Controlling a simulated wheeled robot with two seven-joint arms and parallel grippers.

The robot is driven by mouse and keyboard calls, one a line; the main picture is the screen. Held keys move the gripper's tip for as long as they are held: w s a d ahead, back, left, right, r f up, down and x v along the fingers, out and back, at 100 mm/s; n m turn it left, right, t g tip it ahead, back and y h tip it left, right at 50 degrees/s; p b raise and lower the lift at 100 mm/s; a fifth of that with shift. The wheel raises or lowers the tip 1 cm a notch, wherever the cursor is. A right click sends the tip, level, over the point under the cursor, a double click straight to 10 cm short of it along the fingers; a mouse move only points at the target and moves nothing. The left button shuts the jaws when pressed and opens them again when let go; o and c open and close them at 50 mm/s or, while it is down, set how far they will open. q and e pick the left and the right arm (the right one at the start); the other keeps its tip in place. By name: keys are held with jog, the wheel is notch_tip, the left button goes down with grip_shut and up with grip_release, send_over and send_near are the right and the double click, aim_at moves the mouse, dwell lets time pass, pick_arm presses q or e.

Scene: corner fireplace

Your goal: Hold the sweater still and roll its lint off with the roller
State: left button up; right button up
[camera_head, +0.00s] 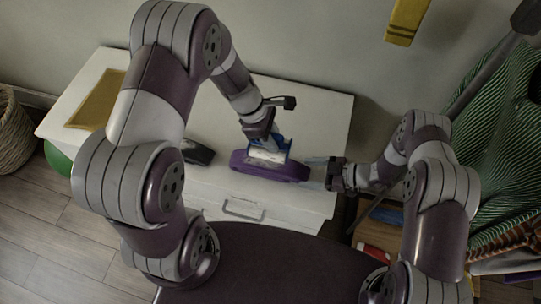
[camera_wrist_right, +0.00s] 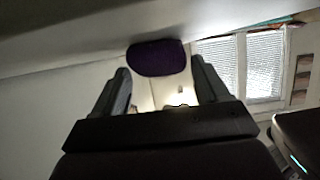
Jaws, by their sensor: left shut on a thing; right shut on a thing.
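The purple sweater (camera_head: 254,170) lies as a small folded bundle on the white cabinet top, near its front edge. My left gripper (camera_head: 265,138) comes down from above, shut on the lint roller, which has a blue frame (camera_head: 286,146) and a pale roll (camera_head: 266,156). The roll is over the sweater's middle and appears to touch it. My right gripper (camera_head: 315,171) reaches in from the right, shut on the sweater's right end. In the right wrist view the purple sweater (camera_wrist_right: 158,58) shows between the two fingertips (camera_wrist_right: 158,75). The roller's handle is mostly hidden by my left gripper.
A dark object (camera_head: 197,152) lies left of the sweater on the white cabinet (camera_head: 315,110). A yellow panel (camera_head: 97,100) lies at the cabinet's left end. A drawer handle (camera_head: 243,209) is on its front. Green striped cloth (camera_head: 505,140) is at the right, and a wicker basket (camera_head: 14,135) far left.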

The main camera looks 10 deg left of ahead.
pick_arm(q)
jog(key=shift+s+d+f, duration=0.15)
jog(key=shift+s, duration=0.45)
jog(key=shift+s+d+f, duration=0.1)
jog(key=shift+s+f, duration=0.05)
jog(key=shift+s, duration=0.4)
jog(key=shift+f, duration=3.7)
jog(key=shift+w+f, duration=0.15)
jog(key=shift+w, duration=0.4)
grip_shut()
jog(key=shift+w+f, duration=0.15)
jog(key=shift+w, duration=1.8)
jog(key=shift+w+f, duration=0.1)
jog(key=shift+w, duration=0.65)
jog(key=shift+a, duration=1.15)
jog(key=shift+s, duration=2.95)
jog(key=shift+s+a, duration=0.3)
jog(key=shift+a, duration=0.95)
jog(key=shift+w, duration=3.35)
notch_tip(320, 180, up, 8)
